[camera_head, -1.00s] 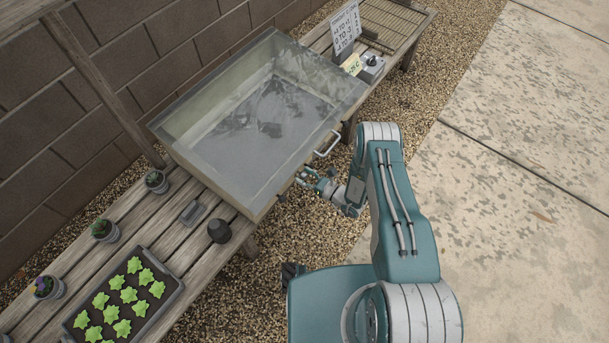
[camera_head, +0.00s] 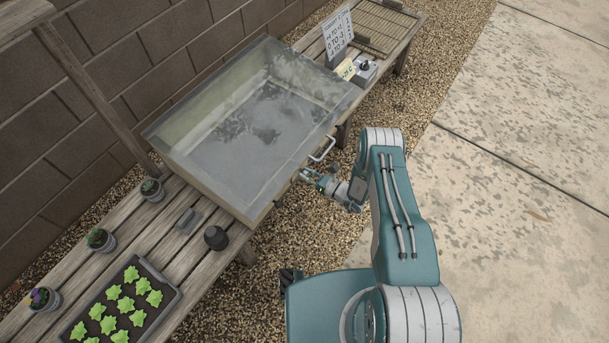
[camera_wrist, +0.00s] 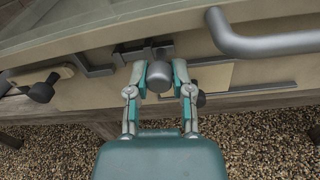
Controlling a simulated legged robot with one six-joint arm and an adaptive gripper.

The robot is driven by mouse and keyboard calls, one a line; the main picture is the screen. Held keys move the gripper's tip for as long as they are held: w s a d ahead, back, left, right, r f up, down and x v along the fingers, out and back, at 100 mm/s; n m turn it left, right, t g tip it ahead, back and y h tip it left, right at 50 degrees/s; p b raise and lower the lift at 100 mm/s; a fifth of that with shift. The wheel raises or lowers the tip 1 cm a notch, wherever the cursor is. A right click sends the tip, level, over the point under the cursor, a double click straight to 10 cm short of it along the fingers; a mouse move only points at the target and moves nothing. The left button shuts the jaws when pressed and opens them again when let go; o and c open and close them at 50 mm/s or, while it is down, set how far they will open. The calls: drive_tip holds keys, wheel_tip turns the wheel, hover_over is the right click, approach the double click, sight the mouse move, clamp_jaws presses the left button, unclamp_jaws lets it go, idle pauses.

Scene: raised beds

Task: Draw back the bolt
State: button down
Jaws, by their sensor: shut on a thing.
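In the wrist view, my gripper (camera_wrist: 160,82) is shut on the grey rounded bolt knob (camera_wrist: 159,73) at the front of a wooden cold frame. Its teal fingers sit on either side of the knob. A dark bracket (camera_wrist: 128,54) shows behind the fingers, on the front face. The rest of the bolt is partly hidden by the fingers. In the head view, my gripper (camera_head: 309,178) is at the front edge of the glass-topped frame (camera_head: 228,205), just below a pale handle (camera_head: 322,150). The knob is too small to make out there.
The grey handle bar (camera_wrist: 265,45) juts out right of my gripper. A dark knob on a wooden piece (camera_wrist: 42,89) is at left. A seedling tray (camera_head: 165,305), small pots and a dark round object (camera_head: 216,238) stand on the bench. Gravel lies below.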

drive_tip(key=shift+c, duration=2.4)
unclamp_jaws()
drive_tip(key=shift+w+d, duration=0.15)
drive_tip(key=shift+w, duration=0.1)
drive_tip(key=v, duration=1.2)
